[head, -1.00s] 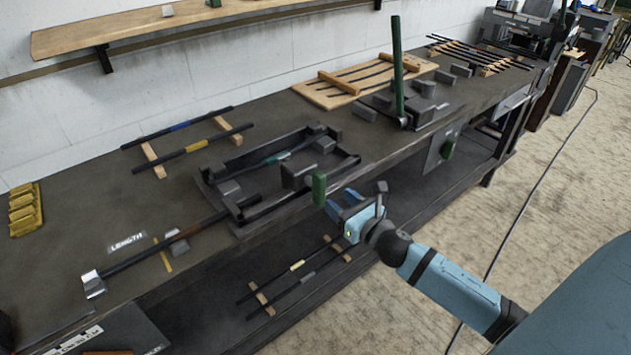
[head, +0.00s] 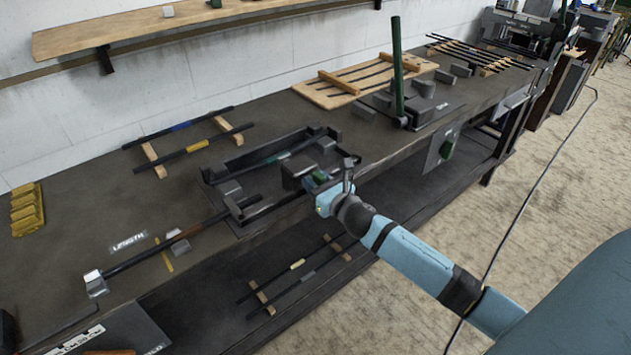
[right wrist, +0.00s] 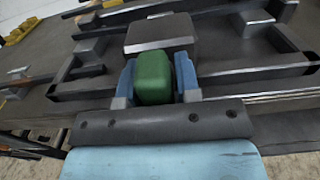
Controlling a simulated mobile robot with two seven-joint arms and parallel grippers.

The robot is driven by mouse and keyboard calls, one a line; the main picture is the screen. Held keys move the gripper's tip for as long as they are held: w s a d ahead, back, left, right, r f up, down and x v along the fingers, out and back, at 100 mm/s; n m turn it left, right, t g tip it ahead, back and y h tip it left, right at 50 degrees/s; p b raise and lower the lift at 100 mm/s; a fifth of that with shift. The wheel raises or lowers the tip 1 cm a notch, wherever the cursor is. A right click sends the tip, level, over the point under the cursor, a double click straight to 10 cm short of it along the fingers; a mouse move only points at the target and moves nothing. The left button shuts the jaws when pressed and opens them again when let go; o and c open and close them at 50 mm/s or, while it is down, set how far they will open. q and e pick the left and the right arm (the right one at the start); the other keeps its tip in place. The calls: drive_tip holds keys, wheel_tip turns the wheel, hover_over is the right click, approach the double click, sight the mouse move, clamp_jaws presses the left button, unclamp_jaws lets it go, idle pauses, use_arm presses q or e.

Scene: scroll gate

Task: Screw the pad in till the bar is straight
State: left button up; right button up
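The green pad handle (head: 320,176) sits at the front of the dark jig frame (head: 262,208) on the bench. In the right wrist view the green block (right wrist: 153,78) lies between my right gripper's two blue fingers (right wrist: 156,80), which look very close to its sides; I cannot tell whether they press on it. In the head view my right gripper (head: 322,190) partly hides the handle. A dark bar with a teal band (head: 277,159) lies along the back of the jig. Whether it is straight is too small to tell. My left gripper is not in view.
A long dark rod (head: 170,246) lies left of the jig near the LENGTH label (head: 128,242). Two rods on wooden strips (head: 190,147) lie behind. A green upright lever (head: 397,65) stands to the right. A lower shelf (head: 215,318) holds more rods.

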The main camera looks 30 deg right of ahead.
clamp_jaws()
drive_tip(key=shift+m, duration=0.3)
